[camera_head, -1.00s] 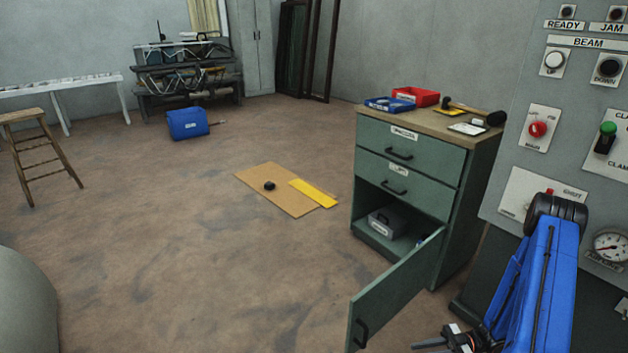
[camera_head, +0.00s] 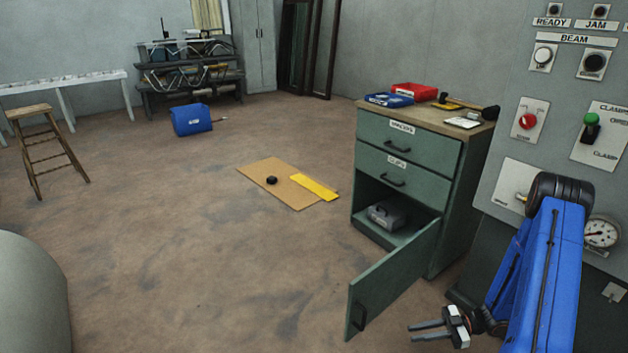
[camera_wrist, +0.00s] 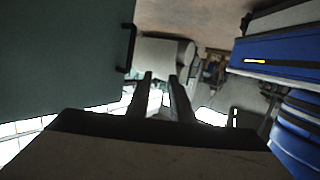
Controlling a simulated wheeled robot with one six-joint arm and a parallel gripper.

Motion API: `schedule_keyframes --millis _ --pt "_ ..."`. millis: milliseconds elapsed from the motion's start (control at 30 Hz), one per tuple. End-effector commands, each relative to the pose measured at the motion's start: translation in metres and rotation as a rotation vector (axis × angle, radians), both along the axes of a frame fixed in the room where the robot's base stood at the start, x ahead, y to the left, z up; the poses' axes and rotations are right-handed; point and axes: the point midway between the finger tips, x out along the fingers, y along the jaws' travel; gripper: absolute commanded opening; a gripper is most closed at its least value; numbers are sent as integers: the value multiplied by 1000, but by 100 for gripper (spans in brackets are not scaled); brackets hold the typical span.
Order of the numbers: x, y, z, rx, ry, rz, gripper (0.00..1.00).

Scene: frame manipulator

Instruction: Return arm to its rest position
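My gripper (camera_head: 410,332) is at the lower right of the head view, just right of the open cabinet door (camera_head: 392,280). Its two dark fingers point left with a gap between them, and nothing is held. In the wrist view my gripper (camera_wrist: 160,78) also shows two fingers apart and empty. My blue arm stands folded upright in front of the control panel (camera_head: 545,130) and covers part of it.
The green cabinet (camera_head: 450,215) has its lower door swung out, with a grey case (camera_head: 388,214) inside. A cardboard sheet (camera_head: 265,170) and yellow strip (camera_head: 314,188) lie on the floor. The floor left of the door is open.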

Motion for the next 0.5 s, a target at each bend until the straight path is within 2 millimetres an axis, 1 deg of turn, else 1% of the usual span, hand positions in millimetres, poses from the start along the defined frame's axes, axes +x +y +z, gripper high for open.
schedule_keyframes --millis 167,267,300,367,500 --pt "33 -2 13 -127 -47 -64 20" --pt "59 -5 24 -225 -80 -120 20" --pt "69 -7 30 -264 -92 -145 20" --pt "84 -10 39 -321 -111 -184 20" --pt "116 -19 63 -448 -148 -279 20"
